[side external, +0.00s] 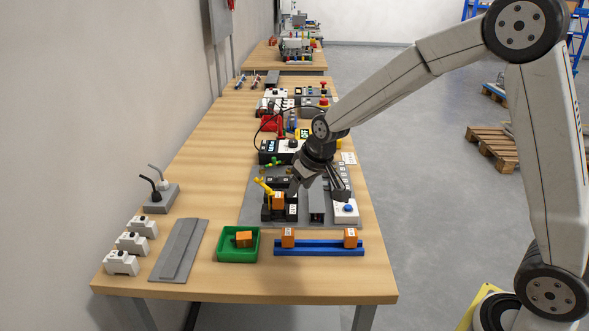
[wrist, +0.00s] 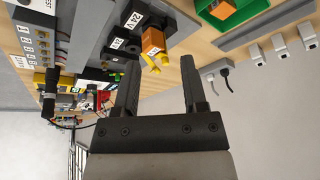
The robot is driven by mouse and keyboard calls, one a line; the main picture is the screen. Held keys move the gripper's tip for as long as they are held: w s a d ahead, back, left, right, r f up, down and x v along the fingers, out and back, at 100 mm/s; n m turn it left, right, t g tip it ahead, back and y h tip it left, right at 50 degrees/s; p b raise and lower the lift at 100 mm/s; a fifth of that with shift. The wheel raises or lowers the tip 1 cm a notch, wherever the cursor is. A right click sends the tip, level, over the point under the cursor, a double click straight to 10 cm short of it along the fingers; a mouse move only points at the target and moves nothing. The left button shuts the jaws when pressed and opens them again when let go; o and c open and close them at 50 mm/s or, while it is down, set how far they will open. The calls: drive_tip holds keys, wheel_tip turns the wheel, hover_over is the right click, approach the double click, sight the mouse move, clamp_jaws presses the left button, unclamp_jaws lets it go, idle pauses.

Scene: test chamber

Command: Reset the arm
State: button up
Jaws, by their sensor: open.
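My gripper (side external: 320,188) is above the grey fixture plate (side external: 256,221) on the wooden bench, its fingers pointing down. In the wrist view my gripper (wrist: 160,66) has its two black fingers spread apart, with nothing held between them. An orange block (side external: 278,201) with a white label sits in a black fixture on the plate, left of my gripper. The orange block also shows in the wrist view (wrist: 152,40), beyond the fingertips, with a yellow part (wrist: 156,62) beside it. My fingers partly hide the plate behind them.
A green bin (side external: 222,256) holding an orange block and a blue rail (side external: 318,249) carrying two orange blocks stand near the front edge. A white box with a blue button (side external: 346,211) is close to my gripper's right. White devices (side external: 121,263) stand at the left. Clutter fills the far bench.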

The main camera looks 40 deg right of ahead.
drive_tip(key=s+f+g, duration=0.1)
drive_tip(key=s+f, duration=0.1)
drive_tip(key=s, duration=0.8)
drive_tip(key=s+f+g, duration=0.1)
drive_tip(key=s+f, duration=0.1)
drive_tip(key=s, duration=0.7)
drive_tip(key=shift+s, duration=0.35)
drive_tip(key=shift+a, duration=0.1)
